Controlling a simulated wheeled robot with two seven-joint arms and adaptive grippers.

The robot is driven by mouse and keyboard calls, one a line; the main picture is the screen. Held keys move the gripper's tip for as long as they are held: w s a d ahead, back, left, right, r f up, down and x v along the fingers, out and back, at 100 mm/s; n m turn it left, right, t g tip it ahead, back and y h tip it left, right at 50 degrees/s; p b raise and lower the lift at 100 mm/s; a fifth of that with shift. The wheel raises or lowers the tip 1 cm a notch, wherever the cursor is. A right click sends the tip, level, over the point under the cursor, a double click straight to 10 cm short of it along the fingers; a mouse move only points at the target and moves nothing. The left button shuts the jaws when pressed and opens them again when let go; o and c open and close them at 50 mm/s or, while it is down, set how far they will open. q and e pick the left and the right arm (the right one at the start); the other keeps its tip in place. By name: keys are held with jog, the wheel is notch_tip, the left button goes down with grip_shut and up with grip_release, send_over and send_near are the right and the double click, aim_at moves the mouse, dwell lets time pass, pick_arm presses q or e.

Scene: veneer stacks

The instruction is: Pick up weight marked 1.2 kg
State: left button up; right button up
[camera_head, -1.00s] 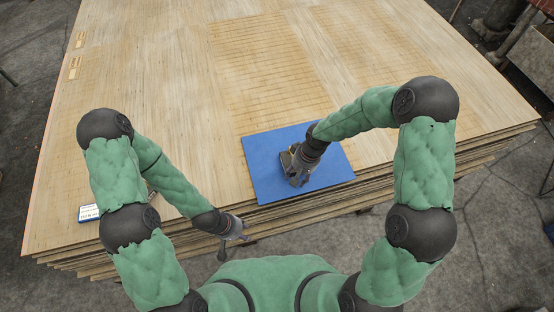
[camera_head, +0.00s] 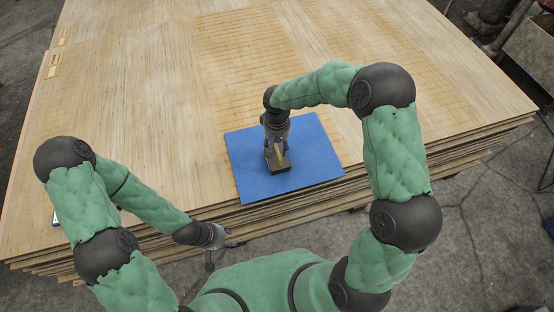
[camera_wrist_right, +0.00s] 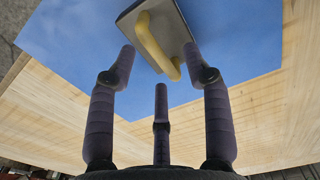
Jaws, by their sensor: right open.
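The weight (camera_head: 281,165) is a dark block with a yellowish handle, on the blue mat (camera_head: 318,155) near the stack's front edge. No marking on it is readable. In the right wrist view the weight (camera_wrist_right: 181,22) shows a grey top and a cream-yellow handle (camera_wrist_right: 152,42) beyond my fingers. My right gripper (camera_head: 276,146) is just behind and over the weight in the head view. In the wrist view its fingers (camera_wrist_right: 160,70) are spread, with nothing between them. My left gripper (camera_head: 222,246) hangs off the front edge of the stack; its jaw state is unclear.
The mat lies on a wide veneer stack (camera_head: 150,90) with layered front edges. A small white and blue item (camera_head: 56,218) is partly hidden behind my left arm. Small tags (camera_head: 54,65) lie at the far left. The veneer behind the mat is clear.

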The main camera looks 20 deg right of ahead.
aim_at(278, 150)
jog(key=f, duration=0.1)
jog(key=f+b, duration=0.1)
jog(key=f, duration=0.1)
jog(key=f+b, duration=0.1)
jog(key=f, duration=0.1)
jog(key=shift+w+d, duration=0.35)
jog(key=shift+r, duration=0.1)
grip_shut()
jog(key=shift+w+r, duration=0.1)
